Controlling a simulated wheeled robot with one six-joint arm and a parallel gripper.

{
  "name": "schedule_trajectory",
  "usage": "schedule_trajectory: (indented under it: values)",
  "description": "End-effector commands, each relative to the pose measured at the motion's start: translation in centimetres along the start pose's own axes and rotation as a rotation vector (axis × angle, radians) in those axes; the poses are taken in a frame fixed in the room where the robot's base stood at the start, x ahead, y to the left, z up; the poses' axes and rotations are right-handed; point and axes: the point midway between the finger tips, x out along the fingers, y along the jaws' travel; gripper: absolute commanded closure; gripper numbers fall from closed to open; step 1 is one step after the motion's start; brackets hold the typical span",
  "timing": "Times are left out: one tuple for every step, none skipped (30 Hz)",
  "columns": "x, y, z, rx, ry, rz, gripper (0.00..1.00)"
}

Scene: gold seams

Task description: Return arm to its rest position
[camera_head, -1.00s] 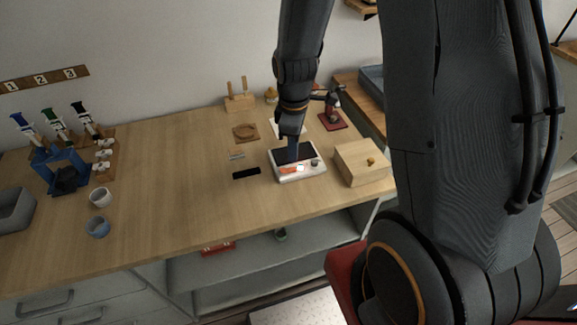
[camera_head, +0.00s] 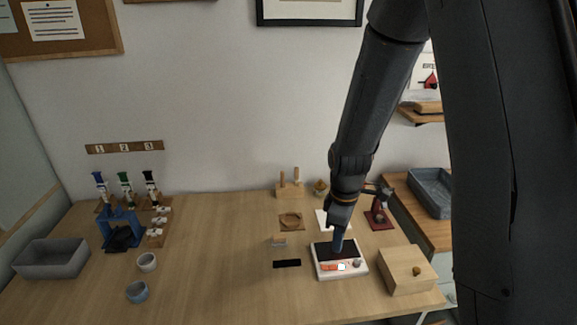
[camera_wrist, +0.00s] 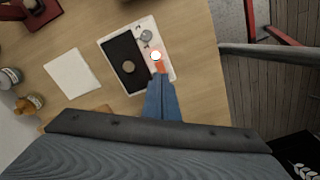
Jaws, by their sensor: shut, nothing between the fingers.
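My arm reaches down from the upper right in the head view. My gripper (camera_head: 338,246) points down over the white device with a dark plate (camera_head: 342,270), at the right part of the wooden table. Its blue fingers are shut with nothing between them. In the wrist view the shut fingers (camera_wrist: 158,75) end over the edge of the device (camera_wrist: 109,44), by its orange and lit spots. A small round brownish piece (camera_wrist: 129,67) lies on the dark plate. I cannot tell whether the fingertips touch the device.
A wooden box with a knob (camera_head: 407,270) stands right of the device. A dark red stand (camera_head: 379,216) and a wooden two-post rack (camera_head: 290,187) are behind. Cups (camera_head: 147,262), a grey bin (camera_head: 52,258) and a blue holder (camera_head: 120,228) stand left.

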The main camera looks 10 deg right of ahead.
Motion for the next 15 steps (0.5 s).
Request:
schedule_trajectory:
  values:
    - [-0.2,-0.1,0.1,0.022,0.002,0.004,1.0]
    - [-0.5,-0.2,0.1,0.045,0.004,0.007,1.0]
    - [-0.8,-0.5,0.3,0.087,0.008,0.012,1.0]
    - [-1.2,-0.8,0.4,0.127,0.011,0.016,1.0]
    - [-1.6,-1.0,0.6,0.173,0.015,0.021,1.0]
    - [-2.1,-1.5,0.9,0.245,0.022,0.028,1.0]
    - [-2.5,-2.0,1.1,0.304,0.027,0.033,1.0]
    - [-3.0,-2.4,1.4,0.365,0.034,0.038,1.0]
    - [-3.5,-3.0,1.8,0.448,0.043,0.044,1.0]
    - [-3.8,-3.6,2.0,0.51,0.049,0.048,1.0]
    - [-4.1,-4.0,2.3,0.57,0.056,0.051,1.0]
    - [-4.5,-4.7,2.7,0.646,0.066,0.055,1.0]
    - [-4.7,-5.2,3.0,0.701,0.072,0.057,1.0]
    - [-5.0,-5.6,3.2,0.753,0.079,0.06,1.0]
    - [-5.2,-6.1,3.5,0.816,0.087,0.062,1.0]
